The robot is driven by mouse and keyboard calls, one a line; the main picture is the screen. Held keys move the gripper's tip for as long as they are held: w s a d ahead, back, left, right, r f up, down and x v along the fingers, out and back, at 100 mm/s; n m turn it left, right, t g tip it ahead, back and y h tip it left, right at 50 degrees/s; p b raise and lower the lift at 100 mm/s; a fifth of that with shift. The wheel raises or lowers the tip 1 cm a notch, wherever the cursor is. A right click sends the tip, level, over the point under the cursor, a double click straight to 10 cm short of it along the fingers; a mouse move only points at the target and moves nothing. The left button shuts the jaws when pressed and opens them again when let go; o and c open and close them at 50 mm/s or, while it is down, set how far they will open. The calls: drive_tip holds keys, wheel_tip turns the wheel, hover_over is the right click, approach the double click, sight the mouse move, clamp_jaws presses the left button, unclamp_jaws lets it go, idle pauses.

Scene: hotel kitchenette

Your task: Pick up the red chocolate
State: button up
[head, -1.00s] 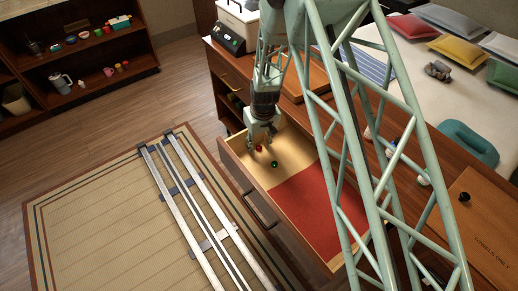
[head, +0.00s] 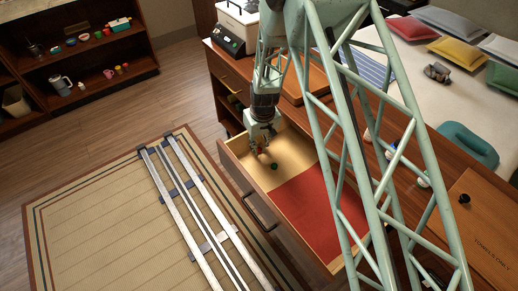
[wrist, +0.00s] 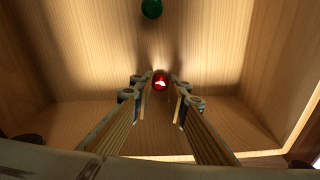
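The red chocolate (wrist: 160,80) is a small shiny round piece on the light wooden floor of the open drawer (head: 291,149). In the wrist view it sits between the tips of my gripper (wrist: 161,76), with a narrow gap on each side. My gripper's fingers are apart, one on either side of it. In the head view my gripper (head: 262,149) reaches down into the drawer's far left part, and its fingers mostly hide the red chocolate.
A green chocolate (head: 274,166) lies close by; it also shows at the top of the wrist view (wrist: 151,8). A red mat (head: 312,211) covers the drawer's nearer part. Drawer walls stand close around my gripper.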

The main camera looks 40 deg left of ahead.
sight(259, 149)
drive_tip(key=shift+r, duration=0.15)
drive_tip(key=shift+r+p, duration=0.35)
drive_tip(key=shift+r, duration=1.15)
drive_tip(key=shift+s+d+r, duration=0.1)
drive_tip(key=shift+r, duration=0.1)
drive_tip(key=s+d, duration=0.6)
drive_tip(key=s+d+r, duration=0.1)
drive_tip(key=s+d, duration=0.2)
drive_tip(key=shift+s+d, duration=0.4)
drive_tip(key=shift+s+d+r+b, duration=0.1)
drive_tip(key=shift+s+d+b, duration=0.55)
drive_tip(key=shift+b, duration=0.05)
drive_tip(key=shift+r, duration=0.1)
